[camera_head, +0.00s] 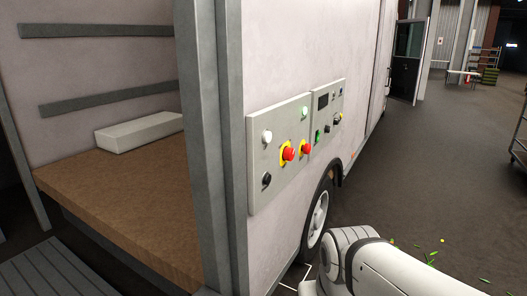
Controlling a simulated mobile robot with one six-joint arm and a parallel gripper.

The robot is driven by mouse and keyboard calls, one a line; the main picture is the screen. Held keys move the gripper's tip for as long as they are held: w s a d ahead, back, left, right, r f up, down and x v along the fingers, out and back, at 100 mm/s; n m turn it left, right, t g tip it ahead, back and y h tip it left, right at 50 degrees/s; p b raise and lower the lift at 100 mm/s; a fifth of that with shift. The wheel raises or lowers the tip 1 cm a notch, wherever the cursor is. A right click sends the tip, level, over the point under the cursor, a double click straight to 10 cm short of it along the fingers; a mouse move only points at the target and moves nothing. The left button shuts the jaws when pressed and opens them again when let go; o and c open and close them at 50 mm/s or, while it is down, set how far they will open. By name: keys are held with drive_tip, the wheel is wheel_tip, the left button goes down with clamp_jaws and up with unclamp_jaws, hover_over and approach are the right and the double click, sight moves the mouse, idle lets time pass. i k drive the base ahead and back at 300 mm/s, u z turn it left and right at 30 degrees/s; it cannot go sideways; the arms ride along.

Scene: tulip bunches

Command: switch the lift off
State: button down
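A grey control panel (258,158) is fixed to the outer side wall of a white truck body, just right of its corner post. Labels are unreadable. My white arm shows at the bottom right, below the panels; my gripper is out of view.
The truck's open cargo bay has a brown floor (130,200) with a white box (140,132) on it. A wheel (318,220) stands below the panels. Dark floor (430,190) to the right is mostly clear, with green scraps. Racks (485,70) stand far back.

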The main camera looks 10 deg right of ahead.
sight(289, 154)
drive_tip(key=z, duration=1.7)
drive_tip(key=k, duration=0.95)
drive_tip(key=u, duration=0.6)
drive_tip(key=i, duration=1.65)
drive_tip(key=u, duration=0.05)
